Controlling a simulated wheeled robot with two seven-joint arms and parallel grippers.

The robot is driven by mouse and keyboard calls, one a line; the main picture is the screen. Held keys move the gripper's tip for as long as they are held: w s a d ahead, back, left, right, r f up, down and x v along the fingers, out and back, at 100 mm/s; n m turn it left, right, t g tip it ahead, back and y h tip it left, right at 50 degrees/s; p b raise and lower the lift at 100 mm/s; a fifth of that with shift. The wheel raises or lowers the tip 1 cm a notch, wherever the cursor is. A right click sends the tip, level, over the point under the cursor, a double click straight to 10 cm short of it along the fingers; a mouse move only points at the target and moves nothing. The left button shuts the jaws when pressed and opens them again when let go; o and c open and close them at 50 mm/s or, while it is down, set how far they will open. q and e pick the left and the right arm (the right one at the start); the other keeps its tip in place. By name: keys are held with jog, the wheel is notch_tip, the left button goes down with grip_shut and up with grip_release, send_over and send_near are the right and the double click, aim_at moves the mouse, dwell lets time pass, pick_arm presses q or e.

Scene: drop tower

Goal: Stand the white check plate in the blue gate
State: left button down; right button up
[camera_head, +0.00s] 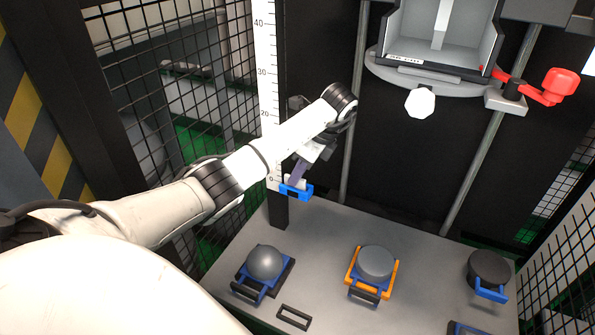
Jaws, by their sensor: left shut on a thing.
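My left gripper (298,175) reaches in from the left and points down at the foot of the white ruler (266,80). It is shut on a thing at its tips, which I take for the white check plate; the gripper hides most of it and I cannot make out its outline. The blue gate (297,192), a small blue block with a dark slot, shows right at the fingertips, by the ruler's zero mark. I cannot tell whether the plate touches the gate or is in its slot. My right gripper is not in view.
On the grey table (340,235) stand a grey ball (265,262), a grey cylinder (375,262) on an orange base and a black cylinder (489,268) with a blue handle. A carriage with a red lever (540,90) hangs above.

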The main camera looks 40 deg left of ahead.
pick_arm(q)
jog(key=shift+f, duration=0.1)
dwell(0.3)
jog(key=c, duration=1.8)
grip_release()
jog(key=p+v, duration=0.2)
jog(key=v, duration=0.5)
jog(key=shift+r+p, duration=0.3)
jog(key=shift+p, duration=0.05)
